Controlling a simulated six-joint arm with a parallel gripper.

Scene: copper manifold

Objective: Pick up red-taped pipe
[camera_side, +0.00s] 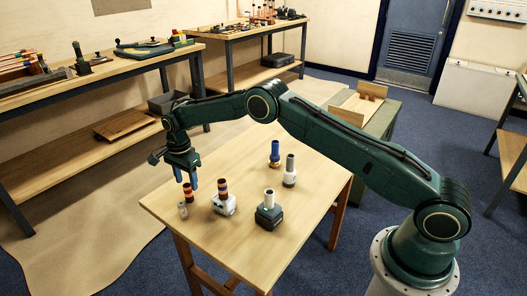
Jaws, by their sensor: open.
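My gripper (187,181) points down over the left part of the wooden table, its two blue fingers apart and nothing seen held. Just below the fingertips stands a small dark pipe with an orange-red band (188,192); I cannot tell whether the fingers reach around it. To its right, a second dark pipe with orange-red bands (223,187) stands upright in a white fitting (224,206). Both show reddish bands, and I cannot tell for certain which is the red-taped pipe.
On the table (240,250) also stand a small pale fitting (183,210), a dark block with a grey pipe (268,213), a blue-and-dark piece (275,155) and a pale grey pipe (290,172). The front of the table is clear. Workbenches line the back wall.

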